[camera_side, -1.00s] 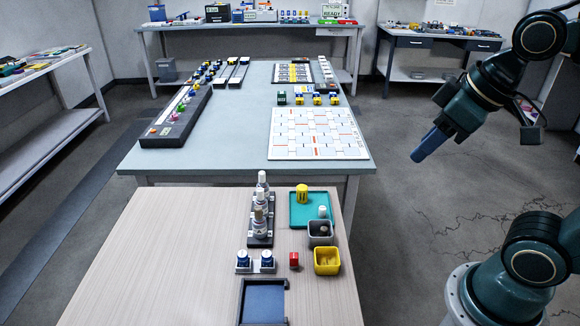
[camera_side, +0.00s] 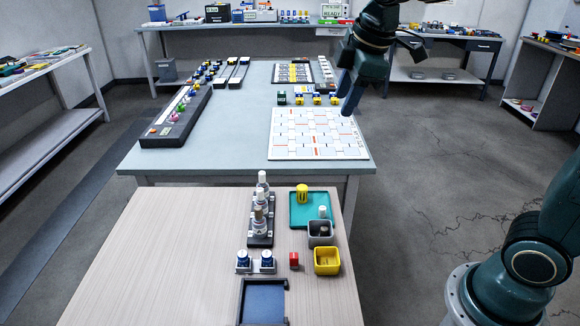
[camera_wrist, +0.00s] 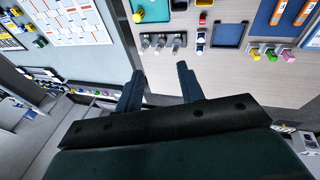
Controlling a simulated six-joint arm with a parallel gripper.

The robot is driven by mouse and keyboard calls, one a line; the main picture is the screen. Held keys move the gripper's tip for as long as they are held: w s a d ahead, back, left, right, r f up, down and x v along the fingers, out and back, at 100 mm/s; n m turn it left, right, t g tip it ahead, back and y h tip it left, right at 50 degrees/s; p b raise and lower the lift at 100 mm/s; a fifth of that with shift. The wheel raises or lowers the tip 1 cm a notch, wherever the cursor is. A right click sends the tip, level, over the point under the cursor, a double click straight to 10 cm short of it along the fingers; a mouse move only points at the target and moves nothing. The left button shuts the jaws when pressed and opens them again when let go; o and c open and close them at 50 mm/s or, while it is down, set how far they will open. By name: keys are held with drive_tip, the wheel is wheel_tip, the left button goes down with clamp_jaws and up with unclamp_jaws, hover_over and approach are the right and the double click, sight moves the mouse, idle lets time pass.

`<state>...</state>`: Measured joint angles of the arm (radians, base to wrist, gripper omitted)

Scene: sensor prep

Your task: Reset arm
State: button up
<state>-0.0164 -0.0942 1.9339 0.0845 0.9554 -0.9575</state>
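My gripper (camera_side: 351,100) is high in the air, over the right part of the grey-blue table in the side view. In the wrist view my gripper (camera_wrist: 160,70) shows two dark blue fingers set apart, with nothing between them. Below it the wooden table (camera_side: 130,270) holds a black rack of white-capped bottles (camera_side: 260,215), which also shows in the wrist view (camera_wrist: 160,42). A teal tray (camera_side: 300,218) carries a yellow cylinder (camera_side: 302,194) and a small white-capped vial (camera_side: 322,212). My gripper touches none of them.
The grey-blue table holds a white panel (camera_side: 316,134) and a dark rack (camera_side: 176,120). The wooden table's left part is clear.

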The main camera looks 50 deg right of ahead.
drive_tip(key=w+f+n, duration=0.3)
drive_tip(key=w+n, duration=0.1)
drive_tip(key=w, duration=0.4)
drive_tip(key=n+g, duration=0.3)
drive_tip(key=n, duration=1)
hover_over(262, 172)
drive_tip(key=s+a, duration=0.1)
wheel_tip(262, 172, down, 21)
drive_tip(key=shift+h, duration=0.4)
drive_tip(key=shift+w+d+f, duration=0.15)
drive_tip(key=shift+f, duration=1.3)
drive_tip(key=shift+w+d+f, duration=0.15)
drive_tip(key=shift+f, duration=1.25)
drive_tip(key=shift+w+d+f, duration=0.15)
drive_tip(key=shift+f, duration=1.3)
drive_tip(key=shift+n+t+y, duration=0.4)
drive_tip(key=shift+n, duration=2.5)
